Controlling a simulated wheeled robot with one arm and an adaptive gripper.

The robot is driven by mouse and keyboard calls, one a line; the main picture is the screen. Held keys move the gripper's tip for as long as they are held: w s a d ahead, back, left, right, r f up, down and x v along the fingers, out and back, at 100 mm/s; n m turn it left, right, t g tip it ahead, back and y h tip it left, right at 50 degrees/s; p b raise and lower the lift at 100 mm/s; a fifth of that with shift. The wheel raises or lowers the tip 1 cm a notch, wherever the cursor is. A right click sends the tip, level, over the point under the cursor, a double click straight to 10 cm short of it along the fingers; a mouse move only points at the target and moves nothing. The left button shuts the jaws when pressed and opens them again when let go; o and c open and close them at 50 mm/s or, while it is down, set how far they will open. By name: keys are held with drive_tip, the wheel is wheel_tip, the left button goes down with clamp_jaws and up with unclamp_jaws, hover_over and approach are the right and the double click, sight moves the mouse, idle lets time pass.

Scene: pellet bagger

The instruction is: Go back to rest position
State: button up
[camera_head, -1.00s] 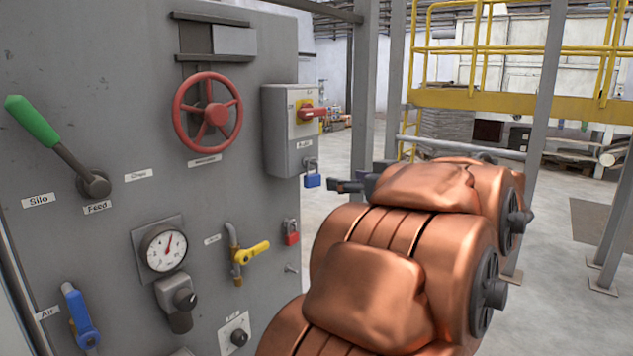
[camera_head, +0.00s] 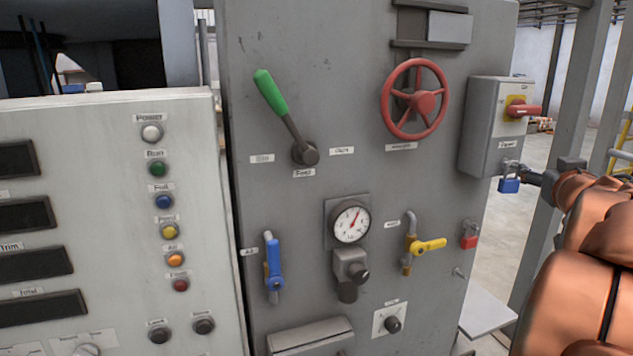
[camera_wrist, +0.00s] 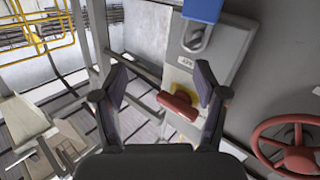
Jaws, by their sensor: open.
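My gripper (camera_wrist: 160,92) is open in the wrist view, its two fingers spread apart with nothing held between them. In the head view my copper-coloured arm comes in at the right edge. The gripper's dark end (camera_head: 535,178) shows only in part there, close to the blue padlock (camera_head: 509,185); I cannot tell whether it touches. The red handle (camera_head: 523,110) sits on the box's front.
The grey panel carries a green-knobbed lever (camera_head: 277,105), a red handwheel (camera_head: 415,100), a gauge (camera_head: 350,221), a blue valve handle (camera_head: 273,265) and a yellow one (camera_head: 428,245). A red padlock (camera_head: 468,236) hangs near its right edge. A white button console (camera_head: 110,230) stands left.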

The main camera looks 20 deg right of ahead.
drive_tip(key=s+a+f+g+y, duration=0.25)
drive_tip(key=a+f+g, duration=0.25)
drive_tip(key=a+f, duration=0.55)
drive_tip(key=s+a+f+g+y, duration=0.2)
drive_tip(key=s+a+f+g, duration=0.15)
drive_tip(key=a+f, duration=0.7)
drive_tip(key=s+a+f+n+g+y, duration=0.2)
drive_tip(key=s+a+f+g, duration=0.2)
drive_tip(key=s+a, duration=0.4)
drive_tip(key=s+a+f+n+g+y, duration=0.3)
drive_tip(key=s+a+f, duration=0.4)
drive_tip(key=s+a, duration=0.2)
drive_tip(key=shift+a+f+g, duration=0.2)
drive_tip(key=shift+a+g, duration=0.15)
drive_tip(key=shift+a, duration=0.3)
